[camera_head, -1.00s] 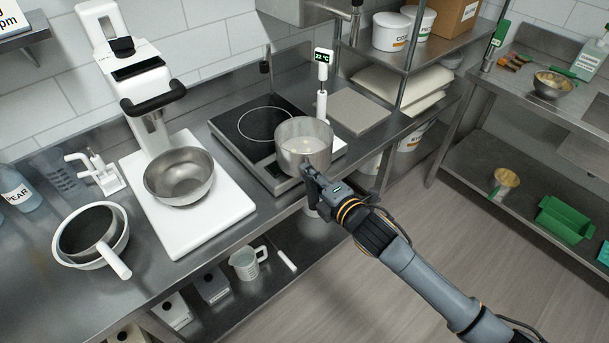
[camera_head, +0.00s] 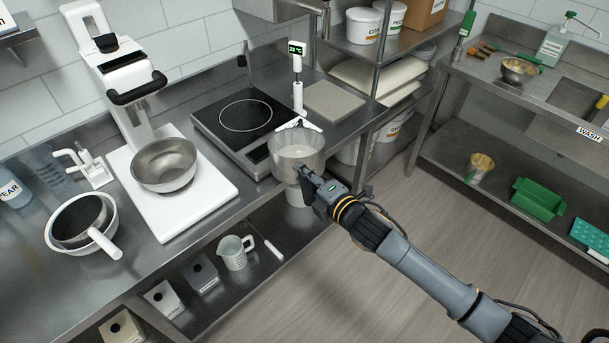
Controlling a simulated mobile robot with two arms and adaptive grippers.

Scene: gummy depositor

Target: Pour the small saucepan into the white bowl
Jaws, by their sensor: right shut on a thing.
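A metal saucepan (camera_head: 283,160) with pale contents is held by my right gripper (camera_head: 308,182). The gripper is shut on it at its near side, where a handle is mostly hidden by the fingers. The saucepan looks about upright, in front of the hob near the counter's front edge. A white bowl (camera_head: 52,243) stands on the counter at the far left. A dark-looking pan or strainer with a white handle (camera_head: 104,243) sits in it and covers most of its inside. My left gripper is out of view.
A metal bowl (camera_head: 165,163) stands on the white mixer's base (camera_head: 185,222), between the saucepan and the white bowl. The black hob (camera_head: 238,119) has a clear ring. A thermometer (camera_head: 297,70) stands behind the saucepan. A measuring jug (camera_head: 234,254) is on the lower shelf.

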